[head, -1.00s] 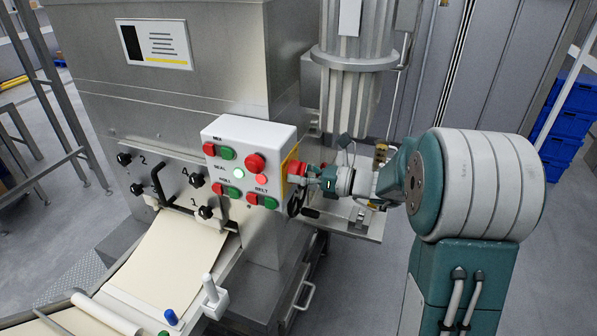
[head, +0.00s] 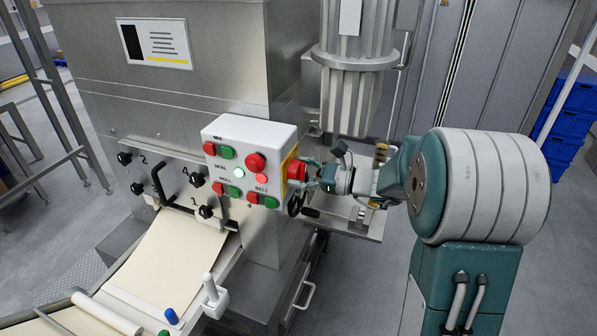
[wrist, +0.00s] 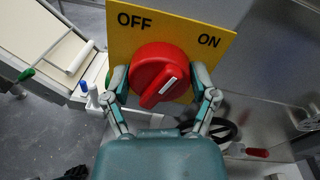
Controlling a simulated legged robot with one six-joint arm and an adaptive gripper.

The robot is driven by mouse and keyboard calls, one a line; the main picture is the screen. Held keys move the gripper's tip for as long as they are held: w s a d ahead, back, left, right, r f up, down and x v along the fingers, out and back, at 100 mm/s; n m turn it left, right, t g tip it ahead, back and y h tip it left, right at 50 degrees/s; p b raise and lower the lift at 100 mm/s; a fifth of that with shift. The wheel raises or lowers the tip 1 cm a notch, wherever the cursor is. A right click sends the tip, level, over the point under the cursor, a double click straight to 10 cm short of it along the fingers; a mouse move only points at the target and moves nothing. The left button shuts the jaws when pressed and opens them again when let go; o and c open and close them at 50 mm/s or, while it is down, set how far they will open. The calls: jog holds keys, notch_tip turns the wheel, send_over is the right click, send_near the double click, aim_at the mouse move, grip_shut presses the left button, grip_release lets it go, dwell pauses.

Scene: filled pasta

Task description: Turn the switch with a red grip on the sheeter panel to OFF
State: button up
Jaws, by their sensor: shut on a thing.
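The switch's round red grip (wrist: 152,72) sits on a yellow plate (wrist: 190,33) marked OFF at the upper left and ON at the upper right. A white line on its raised ridge slants up and right, roughly toward the ON side. In the head view the red grip (head: 296,170) shows on the right side of the white control box (head: 262,137). My gripper (wrist: 160,78) is shut on the red grip, one finger on each side of it. In the head view my gripper (head: 318,174) reaches it from the right.
Red and green buttons cover the front of the control box. A black handwheel (head: 296,205) is just below the switch. Black knobs (head: 196,180) stand on the machine's front at left. A dough sheet (head: 165,255) lies below them.

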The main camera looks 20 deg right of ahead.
jog(key=n, duration=1.1)
jog(key=shift+s+a+f+n+t+h, duration=0.1)
jog(key=shift+n+t+h, duration=0.2)
jog(key=shift+n+h, duration=0.1)
dwell(0.4)
jog(key=o, duration=1)
jog(key=v, duration=1.2)
